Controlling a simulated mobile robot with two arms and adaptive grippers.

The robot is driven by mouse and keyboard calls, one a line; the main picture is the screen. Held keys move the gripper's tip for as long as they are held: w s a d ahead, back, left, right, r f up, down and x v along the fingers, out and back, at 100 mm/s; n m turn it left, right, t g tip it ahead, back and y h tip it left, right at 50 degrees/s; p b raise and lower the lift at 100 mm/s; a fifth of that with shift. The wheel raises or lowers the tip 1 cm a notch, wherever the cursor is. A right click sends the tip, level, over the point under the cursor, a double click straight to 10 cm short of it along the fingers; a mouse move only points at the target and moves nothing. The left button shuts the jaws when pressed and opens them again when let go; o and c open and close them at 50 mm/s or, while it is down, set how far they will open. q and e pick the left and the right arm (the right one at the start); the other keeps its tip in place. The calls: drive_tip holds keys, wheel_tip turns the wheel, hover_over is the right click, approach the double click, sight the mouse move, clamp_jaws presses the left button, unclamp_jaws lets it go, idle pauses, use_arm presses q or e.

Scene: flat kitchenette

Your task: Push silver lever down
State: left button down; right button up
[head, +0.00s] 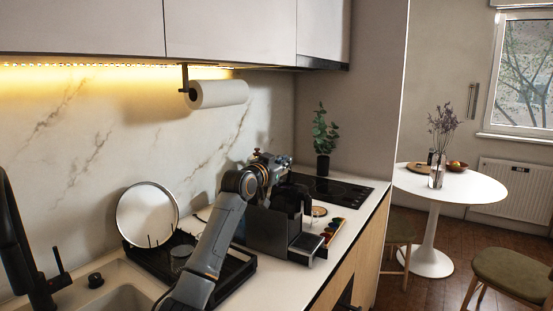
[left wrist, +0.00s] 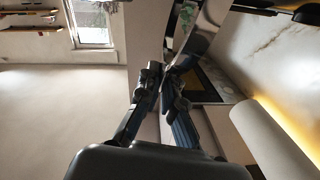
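The dark coffee machine (head: 268,231) stands on the counter, with a tall upright part and a lower tray at its front right. I cannot clearly make out a silver lever on it; my arm and gripper cover its upper back part. My left gripper (head: 280,163) is above and behind the machine in the head view, pointing away toward the hob. In the left wrist view its two fingers (left wrist: 163,72) come together at the tips, with nothing visible between them. Any contact with the machine cannot be told. My right gripper is not in view.
A dish rack (head: 238,271) with a round white plate (head: 147,214) stands left of the machine. A paper towel roll (head: 219,94) hangs under the cabinets. A potted plant (head: 323,142) and black hob (head: 335,187) are behind. A small colourful row of items (head: 332,230) lies right.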

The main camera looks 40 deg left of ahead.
use_arm(q)
drive_tip(key=shift+w+d+f+m+p, duration=0.1)
drive_tip(key=shift+d+f+m+p, duration=0.15)
drive_tip(key=shift+d+m, duration=0.35)
drive_tip(key=shift+w+d+f+m+p, duration=0.1)
drive_tip(key=shift+d+f+m+p, duration=0.15)
drive_tip(key=shift+d+m, duration=0.35)
drive_tip(key=shift+w+d+f+m+p, duration=0.15)
drive_tip(key=shift+d+f+m, duration=0.1)
drive_tip(key=shift+d+m, duration=0.35)
drive_tip(key=c, duration=1.5)
unclamp_jaws()
drive_tip(key=shift+s, duration=0.1)
drive_tip(key=s, duration=0.4)
drive_tip(key=s+d, duration=0.1)
drive_tip(key=s, duration=0.3)
drive_tip(key=s+d, duration=0.1)
drive_tip(key=s, duration=0.2)
drive_tip(key=shift+s+d, duration=0.1)
drive_tip(key=shift+s, duration=0.3)
